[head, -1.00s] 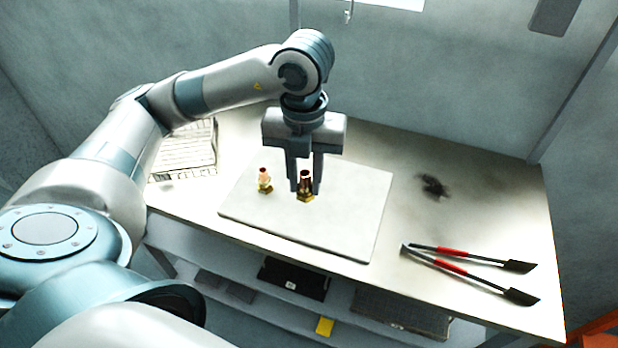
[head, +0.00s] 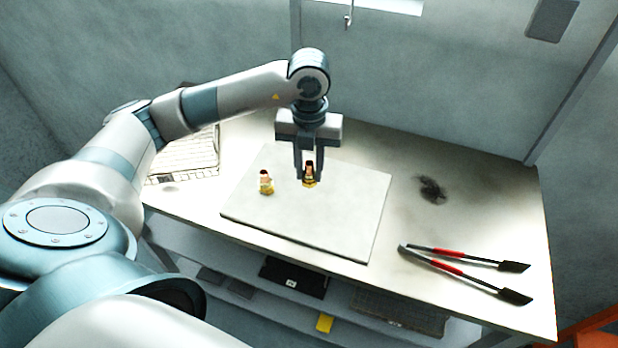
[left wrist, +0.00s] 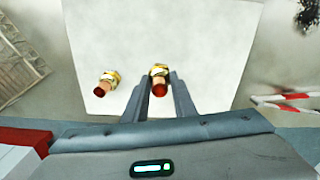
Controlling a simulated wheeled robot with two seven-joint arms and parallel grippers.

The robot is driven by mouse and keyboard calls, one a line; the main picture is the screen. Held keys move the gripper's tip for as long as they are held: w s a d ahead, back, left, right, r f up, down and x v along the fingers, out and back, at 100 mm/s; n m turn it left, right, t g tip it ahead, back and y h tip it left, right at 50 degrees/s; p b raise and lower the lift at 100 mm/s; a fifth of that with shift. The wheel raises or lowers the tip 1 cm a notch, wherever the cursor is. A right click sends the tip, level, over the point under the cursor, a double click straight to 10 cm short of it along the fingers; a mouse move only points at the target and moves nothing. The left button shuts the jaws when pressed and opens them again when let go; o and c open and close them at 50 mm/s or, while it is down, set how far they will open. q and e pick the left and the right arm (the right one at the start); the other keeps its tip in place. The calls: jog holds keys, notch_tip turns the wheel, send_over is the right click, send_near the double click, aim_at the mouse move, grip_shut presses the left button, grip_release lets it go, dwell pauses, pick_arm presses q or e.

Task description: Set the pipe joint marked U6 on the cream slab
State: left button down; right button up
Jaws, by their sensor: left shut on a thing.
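The cream slab (head: 340,215) lies flat on the table and fills the middle of the left wrist view (left wrist: 215,50). One pipe joint (head: 266,183), copper with a brass nut, stands on its left part; it shows at left in the wrist view (left wrist: 107,82). My left gripper (head: 309,172) is shut on a second, similar pipe joint (head: 309,178), upright between the fingertips; it also shows in the wrist view (left wrist: 159,78). The held joint is over the slab, seemingly a little above it. I cannot read a U6 mark on either joint. My right gripper is out of view.
Red-handled tongs (head: 455,255) lie at the table's right front. A dark scorch mark (head: 430,188) is behind them. A mesh belt or rack (head: 185,155) is at the back left. A lower shelf holds a black box (head: 295,278) and a yellow item (head: 325,322).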

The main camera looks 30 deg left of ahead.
aim_at(309, 174)
pick_arm(q)
notch_tip(309, 174, down, 3)
jog(key=shift+r+p, duration=0.15)
jog(key=shift+p, duration=0.6)
jog(key=shift+f, duration=0.45)
jog(key=shift+f, duration=0.1)
jog(key=shift+f, duration=0.1)
jog(key=c, duration=1.5)
grip_release()
jog(key=shift+o, duration=0.2)
